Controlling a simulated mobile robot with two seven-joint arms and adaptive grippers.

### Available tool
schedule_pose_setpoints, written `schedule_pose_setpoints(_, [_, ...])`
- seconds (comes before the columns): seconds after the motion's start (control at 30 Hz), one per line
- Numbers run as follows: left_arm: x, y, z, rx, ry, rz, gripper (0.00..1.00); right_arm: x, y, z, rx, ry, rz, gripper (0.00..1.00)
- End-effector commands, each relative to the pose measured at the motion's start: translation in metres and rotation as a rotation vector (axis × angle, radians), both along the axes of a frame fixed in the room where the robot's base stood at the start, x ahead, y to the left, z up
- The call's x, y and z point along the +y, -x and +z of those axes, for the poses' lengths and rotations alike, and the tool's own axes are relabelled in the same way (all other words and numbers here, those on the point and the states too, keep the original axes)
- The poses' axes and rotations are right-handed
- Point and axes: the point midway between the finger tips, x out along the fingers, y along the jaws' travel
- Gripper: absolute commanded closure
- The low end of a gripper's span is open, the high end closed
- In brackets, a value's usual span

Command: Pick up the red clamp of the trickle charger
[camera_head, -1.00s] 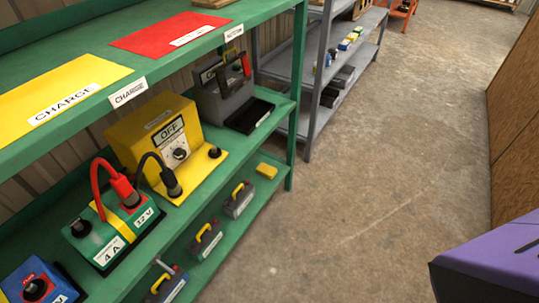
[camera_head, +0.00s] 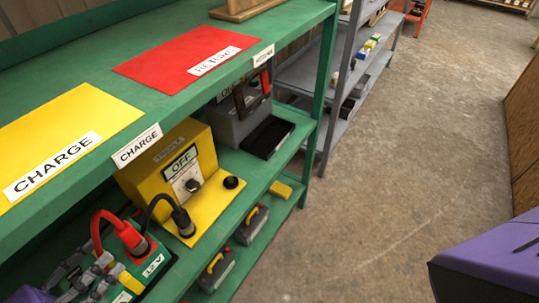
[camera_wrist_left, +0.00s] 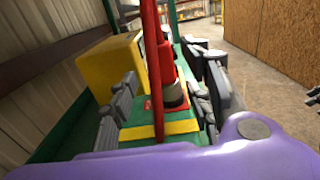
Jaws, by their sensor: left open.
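The red clamp (camera_head: 131,237) of the trickle charger is on the green 12 V battery (camera_head: 154,266), with its red cable arching up and over. The yellow trickle charger (camera_head: 164,178) stands behind it on the shelf and reads OFF. My left gripper (camera_head: 92,277) is open beside the clamp at lower left. In the left wrist view the red clamp (camera_wrist_left: 167,66) stands upright between the spread fingers of my left gripper (camera_wrist_left: 163,100), with no clear grip on it.
A black clamp (camera_head: 182,221) sits close to the right of the red one. The upper green shelf with a yellow CHARGE mat (camera_head: 70,125) and a red mat (camera_head: 185,52) overhangs the charger. A grey charger (camera_head: 240,118) stands farther back. The aisle floor is clear.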

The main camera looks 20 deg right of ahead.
Motion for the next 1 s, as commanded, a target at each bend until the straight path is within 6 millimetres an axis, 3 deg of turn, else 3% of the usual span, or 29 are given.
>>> schedule_pose_setpoints(0.3, [-0.025, -0.016, 0.003, -0.004, -0.001, -0.001, 0.55, -0.002, 0.012, -0.001, 0.029, 0.002, -0.004, 0.52])
schedule_pose_setpoints(0.6, [-0.061, -0.038, 0.002, -0.003, 0.001, 0.000, 0.55, -0.003, 0.007, 0.017, 0.005, -0.001, -0.010, 0.52])
schedule_pose_setpoints(0.9, [-0.067, -0.041, -0.001, 0.001, 0.001, 0.000, 0.55, -0.003, 0.007, 0.017, 0.005, -0.002, -0.010, 0.52])
schedule_pose_setpoints(1.0, [-0.067, -0.041, -0.001, 0.001, 0.001, 0.000, 0.65, -0.003, 0.007, 0.017, 0.008, -0.002, -0.010, 0.52])
